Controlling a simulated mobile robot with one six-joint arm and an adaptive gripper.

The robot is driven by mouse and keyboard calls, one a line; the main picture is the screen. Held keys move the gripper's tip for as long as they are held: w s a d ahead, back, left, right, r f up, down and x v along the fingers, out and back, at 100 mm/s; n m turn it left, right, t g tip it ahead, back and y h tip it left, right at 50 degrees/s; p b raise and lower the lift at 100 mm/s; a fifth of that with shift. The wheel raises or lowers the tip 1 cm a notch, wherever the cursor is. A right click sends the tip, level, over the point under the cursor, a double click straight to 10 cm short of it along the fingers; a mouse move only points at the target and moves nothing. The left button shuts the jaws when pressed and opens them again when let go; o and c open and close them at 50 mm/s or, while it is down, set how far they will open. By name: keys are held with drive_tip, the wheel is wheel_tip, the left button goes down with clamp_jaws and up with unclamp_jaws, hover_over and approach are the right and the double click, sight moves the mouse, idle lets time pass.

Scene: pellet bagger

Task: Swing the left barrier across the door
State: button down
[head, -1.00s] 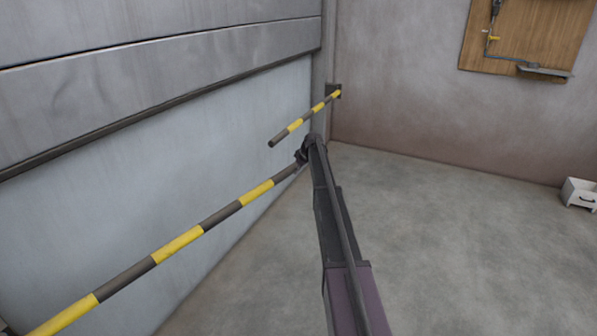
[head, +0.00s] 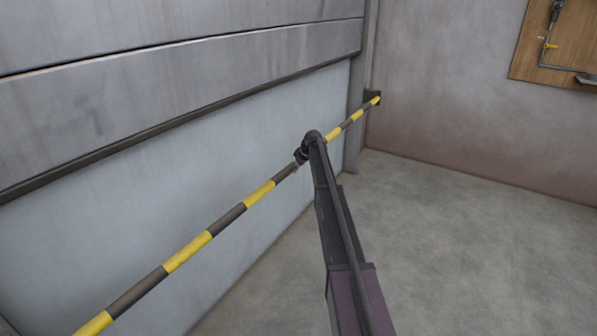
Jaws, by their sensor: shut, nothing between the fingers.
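The left barrier (head: 189,251), a yellow-and-black striped pole, runs from the lower left up to the middle of the head view, in front of the door (head: 130,210). My gripper (head: 300,156) is shut at the far end of this pole, touching or very close to it, with nothing between its fingers. The fingers are small and dark, and contact is hard to tell. The right barrier (head: 357,115), a similar pole, extends from a dark bracket by the corner. The two poles look nearly in line. My wrist hides where their ends come together.
A grey door post (head: 359,120) stands at the door's right edge. A wooden board (head: 560,50) with a hose and fittings hangs on the right wall. The concrete floor (head: 460,230) to the right of my arm is clear.

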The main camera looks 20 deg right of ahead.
sight(291, 165)
drive_tip(key=shift+w+a+r, duration=0.2)
drive_tip(key=shift+w+a, duration=0.7)
drive_tip(key=shift+w, duration=0.05)
drive_tip(key=shift+w+a, duration=0.1)
drive_tip(key=shift+w, duration=0.15)
drive_tip(key=shift+w+r, duration=0.1)
drive_tip(key=shift+w, duration=0.05)
drive_tip(key=s+d+f, duration=0.2)
drive_tip(key=s+d, duration=0.2)
drive_tip(key=s, duration=0.1)
drive_tip(key=p+v, duration=0.8)
drive_tip(key=v, duration=0.3)
drive_tip(key=shift+s+f, duration=0.15)
drive_tip(key=shift+s, duration=0.1)
